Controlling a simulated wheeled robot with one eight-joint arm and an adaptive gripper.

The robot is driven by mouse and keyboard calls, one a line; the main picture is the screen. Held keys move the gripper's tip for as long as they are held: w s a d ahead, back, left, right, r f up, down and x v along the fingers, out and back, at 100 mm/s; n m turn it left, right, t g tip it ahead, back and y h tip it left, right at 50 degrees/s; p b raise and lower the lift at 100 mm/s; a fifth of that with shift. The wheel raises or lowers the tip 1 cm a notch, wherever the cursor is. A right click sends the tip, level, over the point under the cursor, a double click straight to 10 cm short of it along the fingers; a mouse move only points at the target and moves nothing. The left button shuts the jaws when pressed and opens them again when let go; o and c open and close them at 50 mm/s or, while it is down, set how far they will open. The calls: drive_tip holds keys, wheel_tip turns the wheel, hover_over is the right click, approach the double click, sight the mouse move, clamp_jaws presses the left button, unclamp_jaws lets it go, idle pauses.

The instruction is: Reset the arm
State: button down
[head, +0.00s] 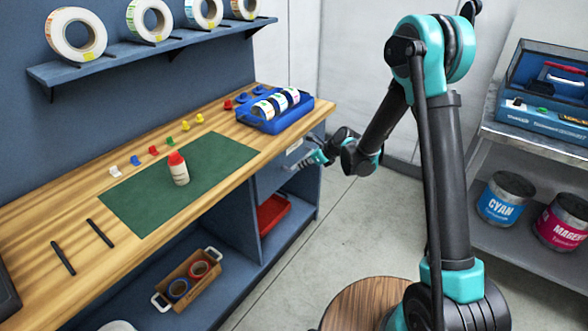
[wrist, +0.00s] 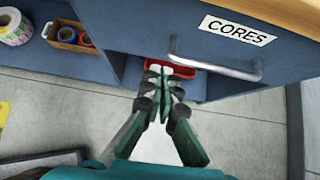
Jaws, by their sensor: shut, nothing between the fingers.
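My gripper (head: 299,165) is in front of the workbench's right end, beside the drawer front, below the benchtop. In the wrist view my gripper (wrist: 163,88) has its fingertips together with nothing between them. The drawer (wrist: 190,40) carries a CORES label (wrist: 237,31) and a light bar handle (wrist: 215,70). The fingertips show close to the left end of the handle, but I cannot tell whether they touch it. My arm (head: 445,170) rises at the right of the head view and bends down toward the bench.
The benchtop (head: 75,224) holds a green mat (head: 215,163), a red-capped bottle (head: 178,168) and a blue tray (head: 268,125) of label rolls. A red bin (head: 272,212) and a wooden crate (head: 188,278) sit below. A grey shelf rack (head: 540,140) stands right.

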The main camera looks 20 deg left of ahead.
drive_tip(key=s+d+r+n+t+h, duration=0.1)
drive_tip(key=s+d+r+n, duration=0.25)
drive_tip(key=d, duration=0.45)
drive_tip(key=s+d+r+n+h, duration=0.1)
drive_tip(key=s+d+r+n, duration=0.2)
drive_tip(key=d, duration=0.5)
drive_tip(key=s+d+n+h, duration=0.6)
drive_tip(key=s+d+n, duration=0.9)
drive_tip(key=s+d, duration=0.6)
drive_tip(key=d, duration=0.3)
drive_tip(key=shift+d, duration=0.2)
drive_tip(key=shift+n, duration=0.25)
